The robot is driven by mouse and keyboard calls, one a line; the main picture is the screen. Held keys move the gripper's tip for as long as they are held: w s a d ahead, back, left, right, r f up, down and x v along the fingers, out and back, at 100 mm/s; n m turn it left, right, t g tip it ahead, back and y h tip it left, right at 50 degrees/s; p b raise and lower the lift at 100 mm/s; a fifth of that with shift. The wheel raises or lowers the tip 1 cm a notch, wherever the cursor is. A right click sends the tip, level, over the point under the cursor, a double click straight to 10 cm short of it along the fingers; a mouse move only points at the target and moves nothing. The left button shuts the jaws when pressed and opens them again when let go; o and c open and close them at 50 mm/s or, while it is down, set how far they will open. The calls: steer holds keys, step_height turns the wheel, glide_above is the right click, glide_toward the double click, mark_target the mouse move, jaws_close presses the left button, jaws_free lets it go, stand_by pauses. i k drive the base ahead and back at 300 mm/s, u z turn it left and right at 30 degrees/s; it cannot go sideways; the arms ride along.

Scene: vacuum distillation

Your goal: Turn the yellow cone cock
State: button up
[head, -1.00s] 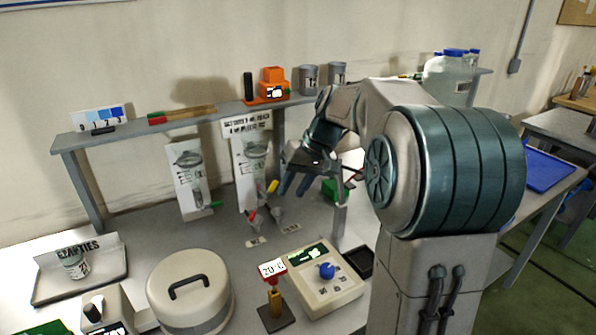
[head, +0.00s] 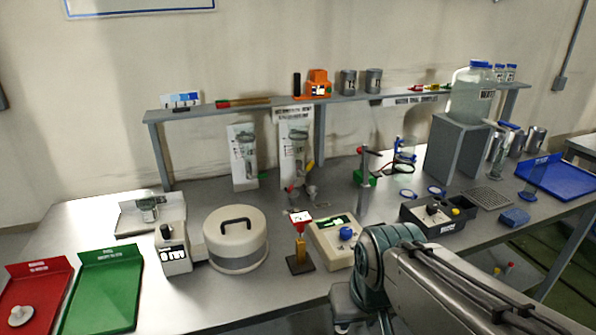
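The yellow cone cock (head: 310,166) is a small yellow handle at the lower right of the right-hand white upright panel (head: 296,135), which carries glassware. It slants, its top towards the right. Just below it on the bench are a small red-handled piece (head: 291,188) and a small grey fitting (head: 313,194). My arm comes in from the lower right and bends down near the front edge of the bench, well apart from the yellow cock. My gripper's fingers do not show; they are hidden or below the picture.
A control box with a blue knob (head: 346,233), a red-topped stand (head: 300,246) and a round lidded vessel (head: 236,250) stand in front of the panels. A shelf (head: 210,108) runs above them.

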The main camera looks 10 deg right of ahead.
mark_target(311, 164)
steer(key=k, duration=0.95)
steer(key=z, duration=0.7)
steer(key=i, duration=0.55)
steer(key=z, duration=0.8)
steer(key=i, duration=0.6)
steer(key=u, duration=0.7)
steer(key=i, duration=0.55)
steer(key=u, duration=0.6)
